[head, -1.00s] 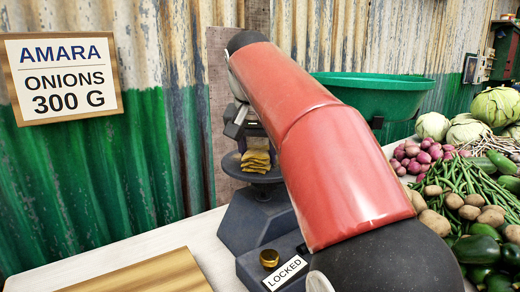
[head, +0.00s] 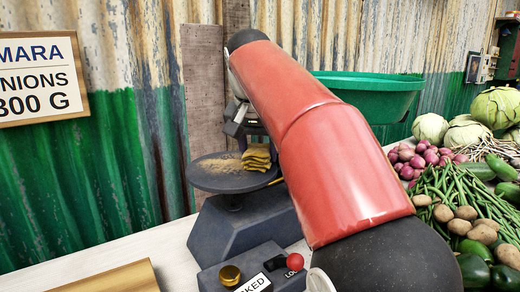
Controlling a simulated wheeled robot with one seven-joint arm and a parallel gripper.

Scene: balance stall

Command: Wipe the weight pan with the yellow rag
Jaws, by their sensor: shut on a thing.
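The weight pan (head: 212,182) is a dark round dish on the dark blue scale (head: 235,230). A patch of tan dirt (head: 222,164) lies on its left and middle part. The folded yellow rag (head: 257,157) is at the right side of the pan. My gripper (head: 246,130) is above it, shut on the rag. Its fingertips are partly hidden by my red arm. I cannot tell whether the rag presses on the pan or hangs just above it.
A brass knob (head: 230,275), a red-ball lever (head: 295,262) and a partly cut-off label (head: 255,284) are at the scale's front. A wooden board (head: 115,279) lies front left. A green basin (head: 370,98) and piled vegetables (head: 465,190) stand right. White table shows left of the scale.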

